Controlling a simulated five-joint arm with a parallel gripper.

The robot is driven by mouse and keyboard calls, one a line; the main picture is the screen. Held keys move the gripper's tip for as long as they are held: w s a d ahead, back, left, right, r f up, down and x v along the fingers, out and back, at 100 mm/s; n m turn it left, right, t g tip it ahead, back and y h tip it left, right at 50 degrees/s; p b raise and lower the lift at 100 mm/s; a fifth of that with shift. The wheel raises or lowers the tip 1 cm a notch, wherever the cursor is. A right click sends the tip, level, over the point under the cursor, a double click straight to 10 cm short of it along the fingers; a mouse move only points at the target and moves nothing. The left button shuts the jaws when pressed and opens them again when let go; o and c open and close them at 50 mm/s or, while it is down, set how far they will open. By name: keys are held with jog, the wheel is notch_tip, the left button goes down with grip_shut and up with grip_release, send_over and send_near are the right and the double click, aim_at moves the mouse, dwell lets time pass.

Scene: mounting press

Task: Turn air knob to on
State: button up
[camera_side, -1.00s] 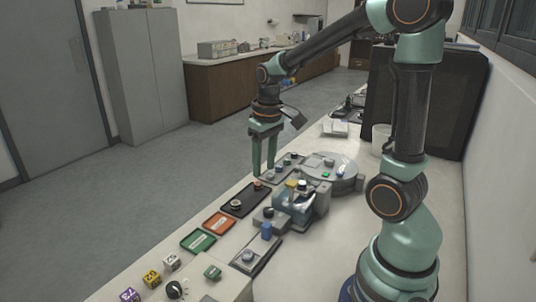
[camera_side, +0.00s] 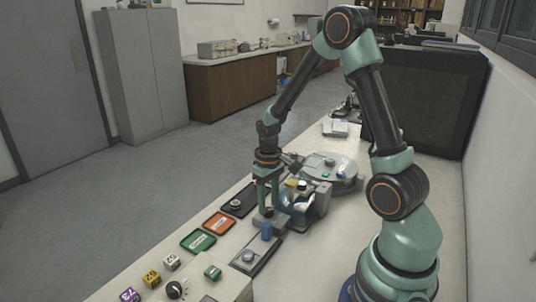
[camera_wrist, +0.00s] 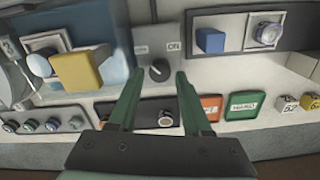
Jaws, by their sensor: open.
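The air knob (camera_wrist: 159,70) is a small dark round knob on a grey panel in the wrist view. An "ON" label (camera_wrist: 174,47) is above it to the right, and a fainter label is above it to the left. I cannot tell which way its pointer faces. My gripper (camera_wrist: 158,76) is open, with its two green fingertips on either side of the knob in that picture; contact is not clear. In the side view my gripper (camera_side: 269,209) points down at the small grey knob box beside the press, and its fingers partly hide the knob.
The press with its yellow block (camera_wrist: 78,70) is left of the knob in the wrist view, and a blue block (camera_wrist: 210,40) is to the right. Black (camera_wrist: 145,118), orange (camera_side: 219,223) and green (camera_side: 198,241) trays lie along the bench edge. Several numbered cubes (camera_side: 152,278) stand beyond.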

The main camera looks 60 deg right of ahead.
jog(key=shift+f, duration=0.8)
grip_shut()
